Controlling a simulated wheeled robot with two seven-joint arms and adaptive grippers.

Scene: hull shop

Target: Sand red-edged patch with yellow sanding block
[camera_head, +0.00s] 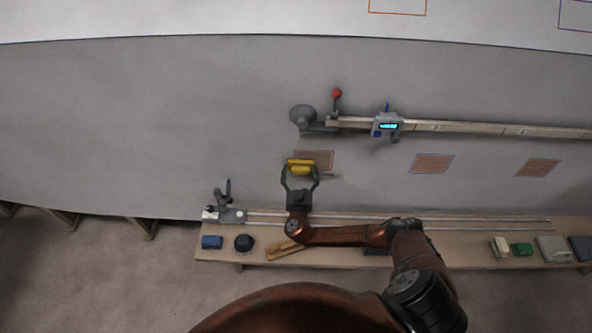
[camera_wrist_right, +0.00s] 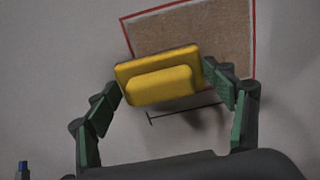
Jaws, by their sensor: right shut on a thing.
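The yellow sanding block (camera_head: 300,166) is held between the fingers of my right gripper (camera_head: 300,175), at the hull wall. In the right wrist view the block (camera_wrist_right: 160,80) sits between both green-padded fingers of the right gripper (camera_wrist_right: 170,95). The red-edged patch (camera_head: 322,159) is a brown rough rectangle behind the block. In the right wrist view the patch (camera_wrist_right: 220,40) has a red border, and the block overlaps its lower left part. I cannot tell whether the block touches the patch. My left gripper is not in view.
Two more bordered patches (camera_head: 432,164) (camera_head: 538,168) lie to the right. A rail with a digital gauge (camera_head: 388,124) and a red-knobbed lever (camera_head: 337,94) runs above. A bench (camera_head: 340,252) below holds a blue block (camera_head: 212,242), a black knob (camera_head: 244,243) and a green block (camera_head: 522,249).

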